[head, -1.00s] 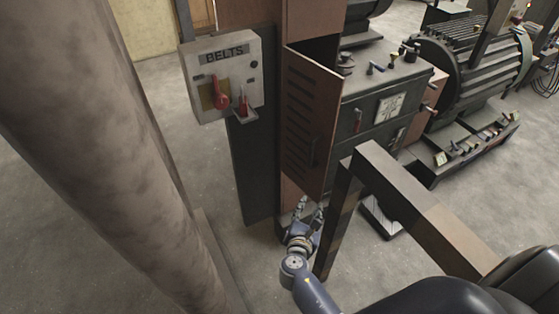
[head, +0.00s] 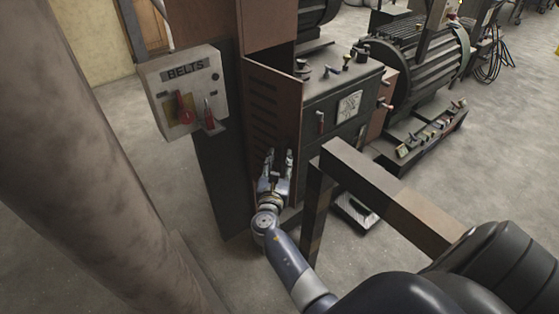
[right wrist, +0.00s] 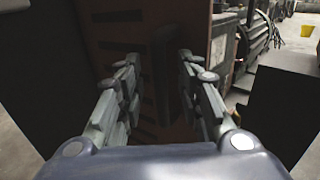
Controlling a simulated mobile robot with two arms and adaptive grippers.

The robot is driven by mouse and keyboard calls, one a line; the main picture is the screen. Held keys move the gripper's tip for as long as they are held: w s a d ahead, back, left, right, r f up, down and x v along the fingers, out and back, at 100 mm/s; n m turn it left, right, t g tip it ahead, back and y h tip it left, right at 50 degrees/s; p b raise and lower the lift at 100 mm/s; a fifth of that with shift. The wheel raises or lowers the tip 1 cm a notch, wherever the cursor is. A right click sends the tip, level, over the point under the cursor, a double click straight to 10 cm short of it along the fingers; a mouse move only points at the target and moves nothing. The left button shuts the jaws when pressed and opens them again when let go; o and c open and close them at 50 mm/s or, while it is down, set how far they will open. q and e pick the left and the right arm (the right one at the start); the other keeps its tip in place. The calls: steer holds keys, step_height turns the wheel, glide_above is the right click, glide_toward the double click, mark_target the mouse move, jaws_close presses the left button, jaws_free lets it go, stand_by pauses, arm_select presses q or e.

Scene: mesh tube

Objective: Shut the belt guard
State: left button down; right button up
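The belt guard (head: 272,112) is a reddish-brown louvred door on the machine. It stands open, with a dark gap behind its top edge. My right gripper (head: 279,157) is in front of the guard's lower part. In the right wrist view my right gripper (right wrist: 160,68) is open, with one finger on each side. A dark upright handle (right wrist: 164,88) on the guard shows between and beyond the fingers; I cannot tell whether they touch the guard. In the head view the gripper covers that part of the guard. My left gripper is not in view.
A dark rail frame (head: 375,185) stands just right of my right arm. A thick column (head: 85,150) fills the left. A BELTS switch box (head: 187,90) with red levers is left of the guard. Dark machinery (head: 345,100) stands behind. Floor at the right is open.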

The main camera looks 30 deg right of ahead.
mark_target(293, 152)
steer(key=shift+w+d, duration=0.35)
steer(key=shift+c, duration=0.3)
jaws_close()
steer(key=shift+n+t+y, duration=0.7)
steer(key=shift+y, duration=0.1)
steer(key=shift+w+d+p, duration=0.15)
steer(key=shift+d, duration=1.15)
steer(key=shift+w+d+p, duration=0.15)
steer(key=shift+d, duration=1.1)
steer(key=shift+o, duration=0.3)
jaws_free()
steer(key=shift+s, duration=0.1)
